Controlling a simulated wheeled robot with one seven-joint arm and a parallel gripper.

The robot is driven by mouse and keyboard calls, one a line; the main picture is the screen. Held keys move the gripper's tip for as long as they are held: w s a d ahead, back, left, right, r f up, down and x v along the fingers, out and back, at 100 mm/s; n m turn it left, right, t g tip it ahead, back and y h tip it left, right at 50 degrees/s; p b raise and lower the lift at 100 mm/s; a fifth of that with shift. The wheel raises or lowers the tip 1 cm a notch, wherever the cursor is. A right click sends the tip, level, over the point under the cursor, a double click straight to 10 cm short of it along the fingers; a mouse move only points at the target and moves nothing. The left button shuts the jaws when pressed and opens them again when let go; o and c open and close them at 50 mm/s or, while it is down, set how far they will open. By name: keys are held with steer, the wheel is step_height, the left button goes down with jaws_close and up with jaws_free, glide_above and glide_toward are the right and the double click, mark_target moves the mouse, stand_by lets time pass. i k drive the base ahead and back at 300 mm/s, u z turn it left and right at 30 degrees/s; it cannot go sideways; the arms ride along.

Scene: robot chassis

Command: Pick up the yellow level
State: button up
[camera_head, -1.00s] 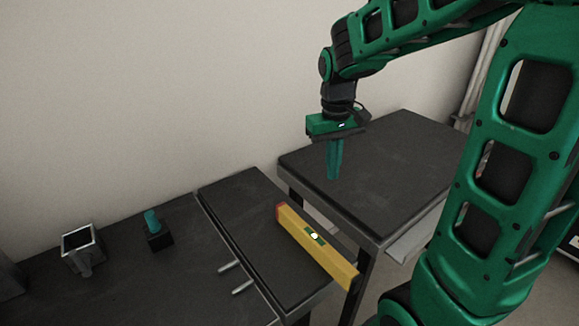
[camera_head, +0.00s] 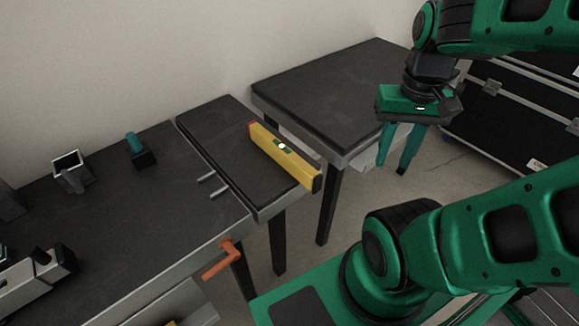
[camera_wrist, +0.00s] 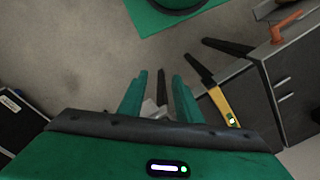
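The yellow level (camera_head: 284,157) lies on the narrow dark table between two other tables, near its right edge. It has a red end at the back, a black end at the front and a green window with a bubble vial. It also shows in the wrist view (camera_wrist: 223,107), right of the fingers. My gripper (camera_head: 402,160) is to the right of the level and apart from it, over open floor in front of the right table. Its two green fingers point down and stand apart, with nothing between them. They also show in the wrist view (camera_wrist: 158,88).
The right table (camera_head: 320,85) stands close beside the narrow table (camera_head: 215,125). A metal square holder (camera_head: 70,172) and a teal-topped black block (camera_head: 139,150) stand on the left table. An orange handle (camera_head: 222,260) sticks out from its front. A black case (camera_head: 510,125) stands at the right.

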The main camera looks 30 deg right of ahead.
mark_target(309, 176)
steer(key=z, duration=0.6)
steer(key=k, duration=0.6)
steer(key=z, duration=0.8)
